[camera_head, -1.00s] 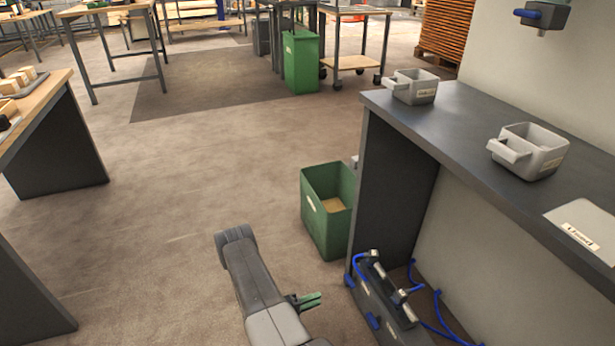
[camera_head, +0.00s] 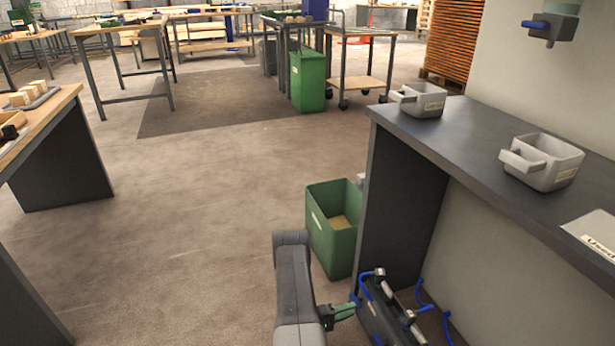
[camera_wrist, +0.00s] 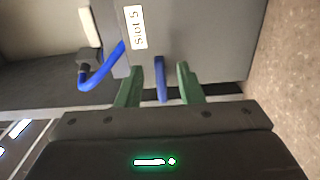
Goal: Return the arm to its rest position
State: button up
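My arm (camera_head: 295,290) reaches up from the bottom middle of the head view, its elbow near the green bin. My gripper (camera_head: 345,311) has green fingers and points right, beside a dark unit with blue hoses (camera_head: 392,315) low by the bench. In the wrist view my gripper (camera_wrist: 160,88) shows its two fingers apart. A blue tab (camera_wrist: 160,75) appears between them, with clear gaps on both sides.
A green bin (camera_head: 318,235) stands on the floor against the dark bench (camera_head: 440,125). A wooden-topped table (camera_head: 50,110) is at the left. Open floor (camera_head: 190,200) lies between.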

jog(key=shift+b+x, duration=0.3)
jog(key=shift+x, duration=1.1)
jog(key=shift+a, duration=0.1)
jog(key=p+v, duration=0.4)
jog(key=v, duration=0.9)
jog(key=shift+w+d+r+n+b, duration=0.2)
jog(key=shift+w+d+n+b, duration=0.6)
jog(key=shift+d, duration=1.25)
jog(key=shift+w+d+r+n+b, duration=0.25)
jog(key=shift+w+d+n+b, duration=0.6)
jog(key=shift+d, duration=1.2)
jog(key=shift+w+d+r+n+b, duration=0.3)
jog(key=shift+w+d+n, duration=0.65)
jog(key=shift+d, duration=1.1)
jog(key=shift+s+n, duration=0.25)
jog(key=shift+n, duration=0.05)
